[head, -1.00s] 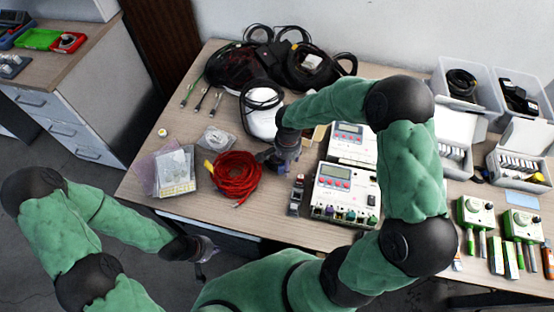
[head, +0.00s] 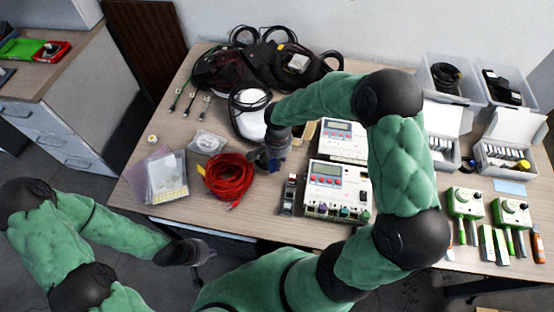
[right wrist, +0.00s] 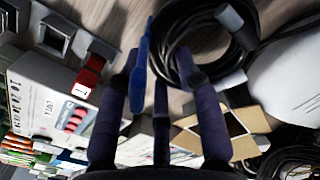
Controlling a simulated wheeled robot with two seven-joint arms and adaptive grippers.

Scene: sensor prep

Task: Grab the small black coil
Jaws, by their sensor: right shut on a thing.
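The small black coil (right wrist: 168,42) is a ring of black cable at the top of the right wrist view, with a dark grey connector at its upper right. My right gripper (right wrist: 163,82) is around the near left side of the coil, shut on it. A narrow blue strip (right wrist: 141,58) stands by the fingers. In the head view my right gripper (head: 268,158) is low over the table beside the red cable, and the coil is mostly hidden there. My left gripper (head: 203,252) hangs in front of the table, its fingers too small to read.
A red cable coil (head: 229,177) lies left of the right gripper. White meter boxes (head: 335,180) stand to its right, and a white rounded object (head: 250,127) behind it. Black bags (head: 235,70) and cables fill the back. Clear bins (head: 460,95) stand far right.

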